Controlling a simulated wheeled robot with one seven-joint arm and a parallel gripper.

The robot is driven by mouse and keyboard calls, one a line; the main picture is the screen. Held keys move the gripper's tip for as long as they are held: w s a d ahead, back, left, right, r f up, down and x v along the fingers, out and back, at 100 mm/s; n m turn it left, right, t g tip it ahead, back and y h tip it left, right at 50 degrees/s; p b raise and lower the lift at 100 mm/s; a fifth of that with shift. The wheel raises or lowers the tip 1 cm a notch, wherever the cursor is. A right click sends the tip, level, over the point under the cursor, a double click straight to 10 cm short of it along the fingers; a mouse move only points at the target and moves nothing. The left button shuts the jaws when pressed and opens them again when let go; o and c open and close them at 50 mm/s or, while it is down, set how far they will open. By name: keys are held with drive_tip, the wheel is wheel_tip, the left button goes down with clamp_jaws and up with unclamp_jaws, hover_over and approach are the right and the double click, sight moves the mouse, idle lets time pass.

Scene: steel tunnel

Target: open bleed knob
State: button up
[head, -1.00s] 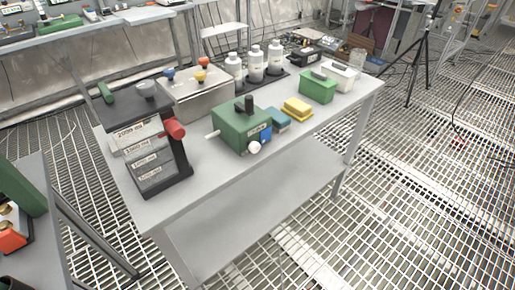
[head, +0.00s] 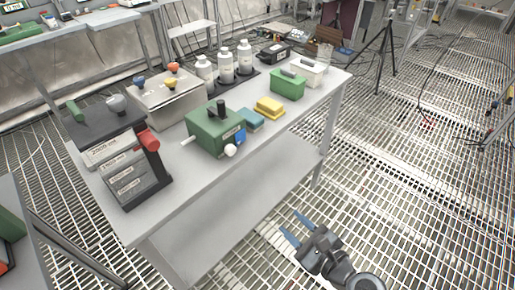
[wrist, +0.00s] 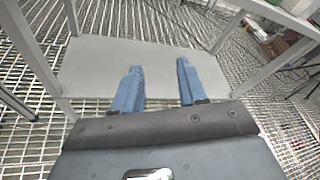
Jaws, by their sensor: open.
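A green box (head: 216,131) stands on the grey bench, with a black knob (head: 221,108) on top, a white round knob (head: 230,150) low on its front and a pale rod at its left. The labels are too small to read, so I cannot tell which knob is the bleed knob. My gripper (head: 296,228) is open and empty, low in front of the bench and well apart from the green box. In the wrist view its blue fingers (wrist: 159,66) are spread over the lower shelf, and no knob shows there.
The grey bench (head: 190,185) has a lower shelf (head: 225,195). A dark rack with a red knob (head: 148,141), a metal box with coloured knobs (head: 165,104), white bottles (head: 226,65), sponges (head: 269,107) and a green bin (head: 288,84) crowd its top.

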sight(233, 151)
drive_tip(key=w+a+r+m+y, duration=0.1)
drive_tip(key=w+a+r, duration=0.2)
drive_tip(key=w+a, duration=0.2)
drive_tip(key=w+a+r+m+y, duration=0.2)
drive_tip(key=w+a+r, duration=0.1)
drive_tip(key=w+a, duration=0.2)
drive_tip(key=w+a+r+m+y, duration=0.2)
drive_tip(key=w+a+r, duration=0.1)
drive_tip(key=w+a, duration=0.1)
drive_tip(key=shift+w+a+r+g, duration=0.15)
drive_tip(key=shift+w+a, duration=0.05)
drive_tip(key=shift+a, duration=0.25)
drive_tip(key=shift+w+a+r+g, duration=0.15)
drive_tip(key=shift+w+a, duration=0.05)
drive_tip(key=shift+a, duration=0.25)
drive_tip(key=c, duration=0.8)
